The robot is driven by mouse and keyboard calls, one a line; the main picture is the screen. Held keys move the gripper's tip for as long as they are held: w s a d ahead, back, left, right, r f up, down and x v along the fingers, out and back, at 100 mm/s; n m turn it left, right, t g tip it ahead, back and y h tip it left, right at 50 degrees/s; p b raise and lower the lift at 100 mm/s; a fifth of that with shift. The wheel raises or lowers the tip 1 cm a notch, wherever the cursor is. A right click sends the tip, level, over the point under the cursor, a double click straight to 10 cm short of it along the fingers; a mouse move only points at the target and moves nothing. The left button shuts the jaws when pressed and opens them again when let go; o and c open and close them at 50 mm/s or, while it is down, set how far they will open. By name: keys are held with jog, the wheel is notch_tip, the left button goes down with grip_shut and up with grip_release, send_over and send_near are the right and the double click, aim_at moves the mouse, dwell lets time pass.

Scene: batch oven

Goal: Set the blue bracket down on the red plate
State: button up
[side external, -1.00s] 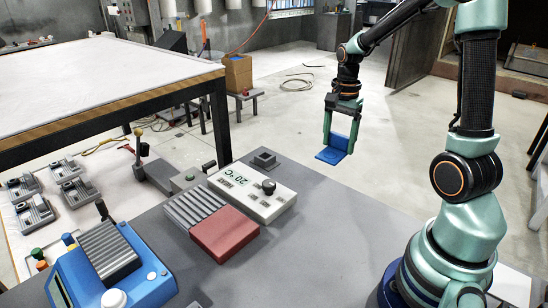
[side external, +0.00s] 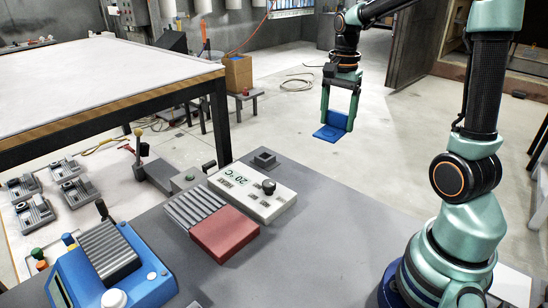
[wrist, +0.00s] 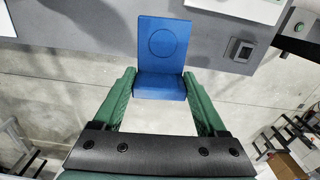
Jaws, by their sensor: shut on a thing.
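The blue bracket (side external: 332,127) is an L-shaped piece with one flat leg and one upright leg. My gripper (side external: 340,115) is shut on it and holds it in the air, beyond the far edge of the grey table. In the wrist view the bracket (wrist: 161,62) sits between the green fingers of my gripper (wrist: 161,88), and a round outline shows on its flat leg. The red plate (side external: 224,234) lies on the grey table, left of and nearer than the bracket in the side view. Nothing lies on the plate.
A white control box (side external: 252,190) reading 20 °C stands behind the red plate, with a ribbed grey block (side external: 195,208) beside the plate. A blue machine (side external: 112,265) stands at the front left. The grey table (side external: 330,225) is clear to the right of the plate.

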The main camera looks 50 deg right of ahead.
jog(key=w+a+f+n, duration=0.2)
jog(key=w+a, duration=0.2)
jog(key=a, duration=0.3)
jog(key=w+a+f+n, duration=0.2)
jog(key=w+a+n, duration=0.1)
jog(key=w+a, duration=0.3)
jog(key=n, duration=0.4)
send_over(224, 220)
notch_tip(224, 220, down, 5)
jog(key=shift+r, duration=0.1)
jog(key=shift+f, duration=3.4)
jog(key=shift+f, duration=0.55)
jog(key=o, duration=1.5)
notch_tip(224, 220, up, 12)
